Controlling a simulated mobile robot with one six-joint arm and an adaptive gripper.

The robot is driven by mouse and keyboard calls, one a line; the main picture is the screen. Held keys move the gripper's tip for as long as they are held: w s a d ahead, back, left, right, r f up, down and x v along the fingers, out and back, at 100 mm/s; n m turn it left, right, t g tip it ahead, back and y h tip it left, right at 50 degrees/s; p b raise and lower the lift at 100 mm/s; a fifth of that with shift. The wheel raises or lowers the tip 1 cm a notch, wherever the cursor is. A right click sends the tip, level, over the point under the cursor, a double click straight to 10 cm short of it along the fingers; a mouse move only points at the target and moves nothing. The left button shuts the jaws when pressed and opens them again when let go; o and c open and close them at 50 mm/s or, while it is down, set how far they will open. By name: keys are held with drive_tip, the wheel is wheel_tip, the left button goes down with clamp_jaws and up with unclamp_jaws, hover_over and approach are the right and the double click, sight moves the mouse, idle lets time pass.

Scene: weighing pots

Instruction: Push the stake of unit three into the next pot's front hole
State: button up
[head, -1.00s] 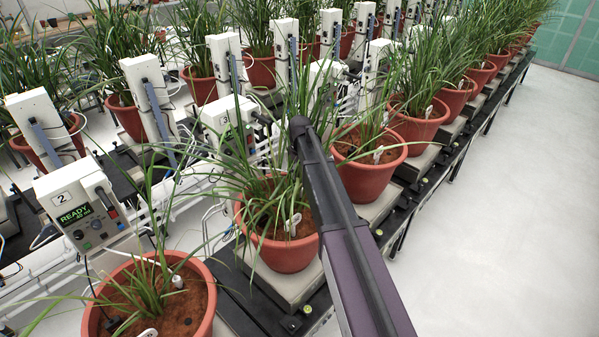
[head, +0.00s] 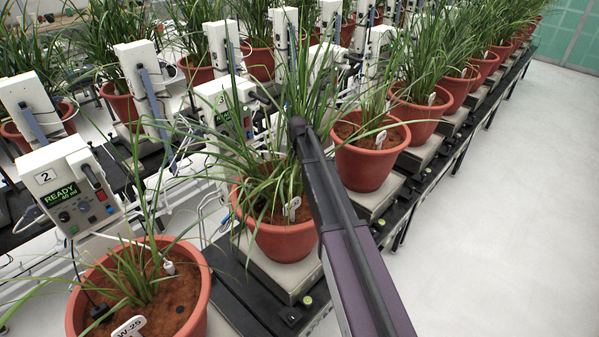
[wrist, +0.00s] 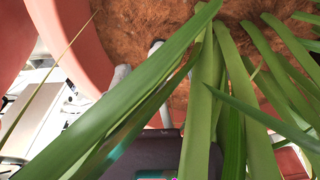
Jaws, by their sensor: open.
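Unit three (head: 222,105) is a white box with a "3" label and a lit display, behind the middle terracotta pot (head: 275,240). That pot has brown soil, long green leaves and a white tag (head: 292,208). I cannot make out its front hole or unit three's stake among the leaves. In the head view my arm crosses in front of this pot's right side; the fingertips are not visible there. In the wrist view my gripper (wrist: 158,152) shows as a dark body at the bottom, open, with leaves across it. Soil (wrist: 170,25) and pot wall fill the top. Small pale parts beside the leaves are unclear.
Unit two (head: 70,190) reads READY; its pot (head: 190,325) at lower left holds a white stake (head: 168,267) and a W-25 tag. More pots on scales run to the back right along a black bench (head: 245,315). The pale floor at right is clear.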

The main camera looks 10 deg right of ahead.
drive_tip(key=shift+f+b, duration=0.5)
drive_tip(key=shift+f, duration=0.25)
drive_tip(key=shift+a, duration=0.1)
clamp_jaws()
